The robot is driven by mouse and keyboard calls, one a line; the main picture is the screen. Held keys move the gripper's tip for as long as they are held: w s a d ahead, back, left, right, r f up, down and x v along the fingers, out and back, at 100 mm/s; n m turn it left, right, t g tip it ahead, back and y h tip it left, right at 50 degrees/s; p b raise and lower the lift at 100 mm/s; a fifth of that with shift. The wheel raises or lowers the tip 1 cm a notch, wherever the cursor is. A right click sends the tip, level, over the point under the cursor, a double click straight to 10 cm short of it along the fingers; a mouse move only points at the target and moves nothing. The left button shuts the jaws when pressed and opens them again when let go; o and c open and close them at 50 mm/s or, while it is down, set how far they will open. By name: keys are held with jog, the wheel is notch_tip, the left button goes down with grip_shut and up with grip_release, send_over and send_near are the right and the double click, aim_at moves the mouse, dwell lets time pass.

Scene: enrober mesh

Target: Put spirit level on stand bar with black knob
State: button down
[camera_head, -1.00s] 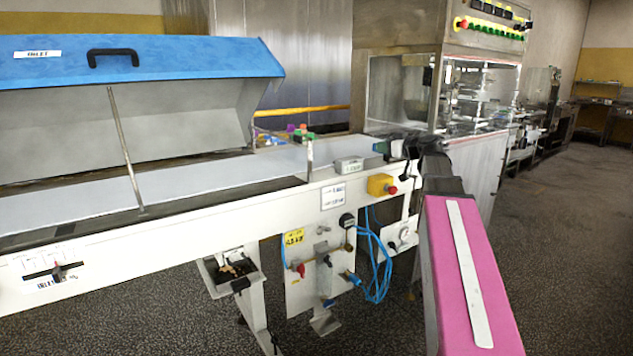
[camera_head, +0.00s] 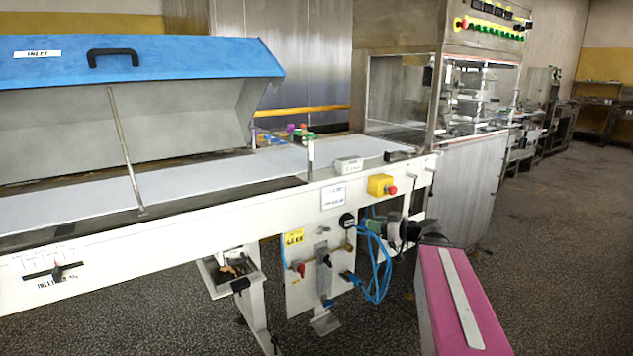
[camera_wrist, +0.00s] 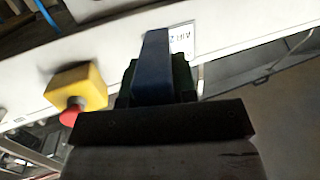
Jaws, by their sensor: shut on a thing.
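My gripper (camera_head: 383,227) is in front of the white machine frame's right end, below the yellow box with a red button. In the wrist view my gripper (camera_wrist: 155,92) is shut on a dark blue bar-shaped piece, taken as the spirit level (camera_wrist: 153,62), between dark green fingers. The piece points away from the palm towards the white frame. In the head view it cannot be told apart from the fingers. The stand bar with the black knob cannot be made out surely; a round black knob or gauge (camera_head: 347,220) shows on the side panel.
The yellow box (camera_head: 381,185) with its red button juts from the frame; it also shows in the wrist view (camera_wrist: 78,88). Blue hoses (camera_head: 375,270) hang left of my gripper. A pale labelled block (camera_head: 348,165) stands at the belt's edge. Floor at right is open.

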jog(key=f, duration=0.1)
jog(key=s+f, duration=0.1)
jog(key=f, duration=0.1)
jog(key=s+f, duration=0.1)
jog(key=shift+s+a+f, duration=0.2)
jog(key=shift+a, duration=0.2)
dwell(0.6)
